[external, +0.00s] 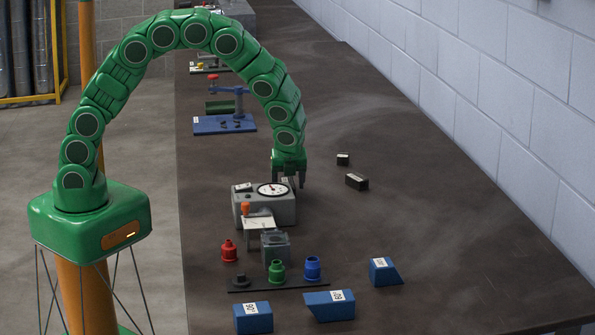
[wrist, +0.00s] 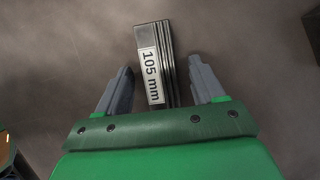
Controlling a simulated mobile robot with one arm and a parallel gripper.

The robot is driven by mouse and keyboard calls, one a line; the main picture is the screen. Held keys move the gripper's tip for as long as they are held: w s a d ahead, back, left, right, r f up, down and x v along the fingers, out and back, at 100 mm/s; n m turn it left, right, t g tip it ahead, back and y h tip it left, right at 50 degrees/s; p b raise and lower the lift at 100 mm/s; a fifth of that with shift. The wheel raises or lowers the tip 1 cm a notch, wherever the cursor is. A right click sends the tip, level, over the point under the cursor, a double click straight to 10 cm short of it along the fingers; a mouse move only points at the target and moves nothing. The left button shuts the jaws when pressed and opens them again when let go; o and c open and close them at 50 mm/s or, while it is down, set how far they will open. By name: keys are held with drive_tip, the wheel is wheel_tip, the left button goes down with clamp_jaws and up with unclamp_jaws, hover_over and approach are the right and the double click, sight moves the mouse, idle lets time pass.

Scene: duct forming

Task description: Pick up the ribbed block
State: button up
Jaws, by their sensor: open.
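The ribbed block (wrist: 153,65) is dark grey with long ridges and a white label reading "105 mm". In the wrist view it stands nearly upright in the picture, between the two grey fingers of my gripper (wrist: 161,68) and reaching beyond their tips. A gap shows on each side, so the fingers are apart from it. In the external view my gripper (external: 288,178) points down just behind the grey gauge box (external: 282,211). There the ribbed block is mostly hidden by the fingers and the box, and I cannot make it out clearly.
Two small dark blocks, one nearer (external: 357,182) and one farther (external: 343,159), lie to the right. Blue blocks (external: 330,306) and a rack of coloured fittings (external: 277,271) stand in front. A blue fixture (external: 225,124) is behind left. The table's right side is clear.

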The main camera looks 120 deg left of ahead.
idle(0.3)
clamp_jaws()
idle(0.3)
